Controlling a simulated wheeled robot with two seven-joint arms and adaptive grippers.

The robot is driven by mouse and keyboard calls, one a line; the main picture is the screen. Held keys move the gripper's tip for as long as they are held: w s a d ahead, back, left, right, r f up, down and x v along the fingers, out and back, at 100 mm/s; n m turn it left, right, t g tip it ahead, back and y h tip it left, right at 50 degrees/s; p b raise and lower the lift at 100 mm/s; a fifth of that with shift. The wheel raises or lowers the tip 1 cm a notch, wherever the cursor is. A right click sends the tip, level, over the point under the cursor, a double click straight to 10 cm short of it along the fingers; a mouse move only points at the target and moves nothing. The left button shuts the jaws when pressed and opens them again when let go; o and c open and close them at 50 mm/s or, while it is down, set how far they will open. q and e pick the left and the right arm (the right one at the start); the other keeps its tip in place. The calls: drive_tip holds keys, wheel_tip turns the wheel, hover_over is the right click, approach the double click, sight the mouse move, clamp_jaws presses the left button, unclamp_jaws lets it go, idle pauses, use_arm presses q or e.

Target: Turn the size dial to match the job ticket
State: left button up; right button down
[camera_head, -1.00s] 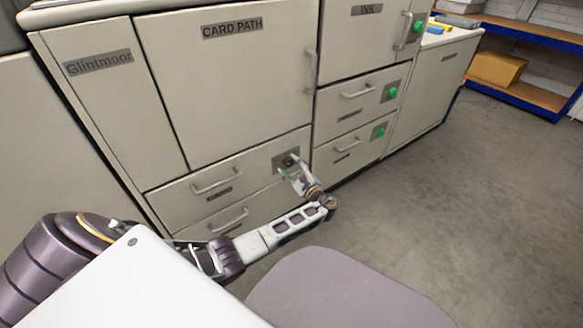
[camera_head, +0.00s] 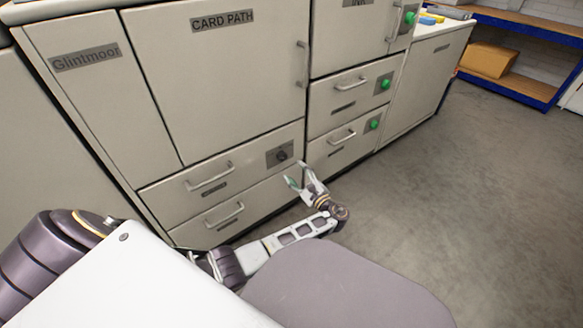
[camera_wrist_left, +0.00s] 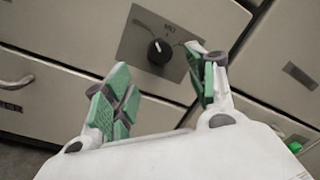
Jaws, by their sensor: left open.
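The size dial is a black round knob with a white mark, on a grey plate on the cabinet's upper drawer front. It shows in the head view (camera_head: 283,155) and in the left wrist view (camera_wrist_left: 160,51). The lettering on its plate is too small to read surely. My left gripper (camera_head: 298,177) is open and empty, below and to the right of the dial and apart from it. In the left wrist view its green-padded fingers (camera_wrist_left: 163,90) stand apart, with the dial beyond the gap. My right gripper is not in view. No job ticket can be made out.
Drawer handles (camera_head: 210,177) stick out left of the dial. Drawers with green knobs (camera_head: 384,84) are to the right. A blue shelf (camera_head: 513,84) with a cardboard box (camera_head: 490,60) stands at the far right. The grey floor (camera_head: 450,190) on the right is clear.

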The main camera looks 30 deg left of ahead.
use_arm(q)
drive_tip(key=shift+v, duration=2.05)
drive_tip(key=s+f+n+g+h, duration=0.5)
drive_tip(key=s+f+n+h, duration=0.3)
drive_tip(key=s, duration=0.7)
drive_tip(key=s+d+r+n+h, duration=0.2)
drive_tip(key=s+d+r+h, duration=0.1)
drive_tip(key=s, duration=0.3)
drive_tip(key=s+d+r+n+h, duration=0.2)
drive_tip(key=s+d+r+h, duration=0.1)
drive_tip(key=s+h, duration=0.3)
drive_tip(key=shift+d+r+n+p, duration=0.25)
drive_tip(key=shift+r+n+p, duration=0.15)
drive_tip(key=shift+r, duration=0.5)
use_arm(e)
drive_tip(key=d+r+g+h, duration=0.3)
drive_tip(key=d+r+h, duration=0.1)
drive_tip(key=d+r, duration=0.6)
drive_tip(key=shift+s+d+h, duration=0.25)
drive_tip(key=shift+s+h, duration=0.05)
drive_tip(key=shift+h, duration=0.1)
use_arm(q)
drive_tip(key=shift+w+f+p, duration=0.2)
drive_tip(key=shift+f+p, duration=0.05)
drive_tip(key=shift+p, duration=0.55)
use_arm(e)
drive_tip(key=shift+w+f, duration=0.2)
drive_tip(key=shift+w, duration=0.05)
